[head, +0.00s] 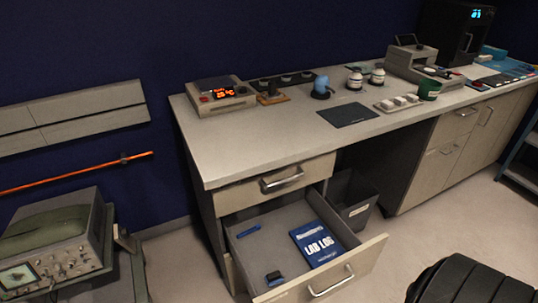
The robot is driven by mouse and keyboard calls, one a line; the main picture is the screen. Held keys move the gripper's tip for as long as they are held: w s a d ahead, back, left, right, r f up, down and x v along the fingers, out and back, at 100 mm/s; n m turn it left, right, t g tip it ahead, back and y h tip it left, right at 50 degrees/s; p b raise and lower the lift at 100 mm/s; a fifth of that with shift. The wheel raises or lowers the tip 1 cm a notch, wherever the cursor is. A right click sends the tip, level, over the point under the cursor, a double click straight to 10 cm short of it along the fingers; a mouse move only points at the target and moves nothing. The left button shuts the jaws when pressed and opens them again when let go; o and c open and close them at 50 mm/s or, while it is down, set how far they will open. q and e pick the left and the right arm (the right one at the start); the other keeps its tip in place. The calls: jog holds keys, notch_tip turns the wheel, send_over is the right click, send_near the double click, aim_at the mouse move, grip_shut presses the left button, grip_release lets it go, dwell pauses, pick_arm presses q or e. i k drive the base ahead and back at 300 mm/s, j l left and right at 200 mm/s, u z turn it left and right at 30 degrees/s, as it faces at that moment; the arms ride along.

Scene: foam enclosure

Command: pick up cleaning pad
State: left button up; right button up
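I cannot tell for certain which thing is the cleaning pad. A small dark block with a blue part (274,278) lies near the front of an open drawer (362,255). A small blue bar (248,231) lies near the drawer's back left. A blue book marked LAB LOG (318,245) lies flat on the drawer's right side. A flat dark mat (348,115) lies on the bench top. Neither of my grippers shows in the head view.
The bench (250,145) has a clear front left area. A device with a red display (220,95), a blue rounded object (321,87), white jars (355,79) and a green cup (429,89) stand further back. A dark bin (357,200) stands under the bench. An oscilloscope (55,255) stands at left.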

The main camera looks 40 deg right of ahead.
aim_at(274, 278)
jog(key=z, duration=1.15)
